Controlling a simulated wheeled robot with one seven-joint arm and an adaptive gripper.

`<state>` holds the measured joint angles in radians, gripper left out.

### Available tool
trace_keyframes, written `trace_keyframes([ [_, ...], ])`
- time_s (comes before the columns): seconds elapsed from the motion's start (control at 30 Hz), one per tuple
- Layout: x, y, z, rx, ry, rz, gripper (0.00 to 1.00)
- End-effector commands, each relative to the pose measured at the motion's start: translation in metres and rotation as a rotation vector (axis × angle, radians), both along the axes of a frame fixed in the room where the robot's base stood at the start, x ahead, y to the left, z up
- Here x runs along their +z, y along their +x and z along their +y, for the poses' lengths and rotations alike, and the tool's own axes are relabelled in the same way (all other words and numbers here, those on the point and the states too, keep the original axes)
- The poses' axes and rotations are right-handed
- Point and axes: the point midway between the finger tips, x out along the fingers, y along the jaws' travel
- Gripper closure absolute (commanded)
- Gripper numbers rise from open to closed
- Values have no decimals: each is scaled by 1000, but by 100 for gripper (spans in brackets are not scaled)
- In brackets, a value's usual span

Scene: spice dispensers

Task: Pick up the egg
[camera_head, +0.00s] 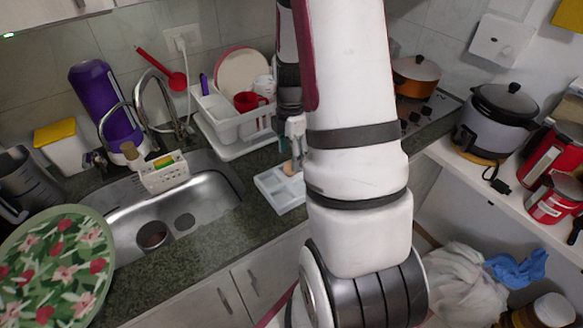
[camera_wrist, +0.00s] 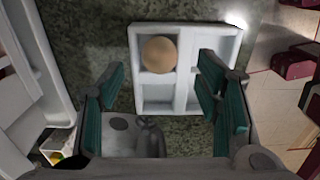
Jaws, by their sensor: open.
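The egg (camera_wrist: 159,54), round and tan-brown, sits in the upper left compartment of a white divided tray (camera_wrist: 190,28) in the wrist view. In the head view the egg (camera_head: 290,168) is a small tan shape at the tray (camera_head: 284,203), partly hidden by my arm. My gripper (camera_wrist: 162,95) has two teal-padded fingers spread apart, one to the left and one to the right. Nothing is between the fingers; the egg lies ahead of them, and the right finger overlaps the tray in the picture.
The tray stands on the dark green countertop (camera_head: 233,232). A white dish rack (camera_head: 232,125) with a red cup is behind it. The steel sink (camera_head: 205,205) lies left. A stove with an orange pot (camera_head: 414,78) and a rice cooker (camera_head: 495,125) are right.

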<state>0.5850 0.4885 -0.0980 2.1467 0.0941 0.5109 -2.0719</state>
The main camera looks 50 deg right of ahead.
Motion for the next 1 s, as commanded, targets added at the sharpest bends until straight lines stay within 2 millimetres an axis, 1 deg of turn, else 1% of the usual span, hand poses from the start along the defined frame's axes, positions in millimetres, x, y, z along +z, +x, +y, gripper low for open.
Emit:
trace_keyframes([
  [0.1, -17, 0, 0, 0, 2, 3, 42],
  [0.2, -27, 0, -1, -1, 1, 2, 42],
  [0.3, -31, 1, -1, -1, 0, -1, 42],
  [0.5, -32, 1, -1, -1, -1, -2, 42],
  [0.53, -32, 1, -1, -1, -1, -2, 44],
  [0.57, -32, 1, -1, -1, 0, -1, 51],
  [0.6, -32, 1, -1, -1, 0, -1, 60],
  [0.67, -32, 1, -1, -1, 0, -1, 74],
  [0.7, -32, 1, -1, -1, 0, -1, 83],
  [0.73, -32, 1, -1, -1, 0, -1, 90],
  [0.77, -32, 1, -1, -1, 0, -1, 94],
  [1.0, -32, 1, -1, -1, 0, -1, 94],
])
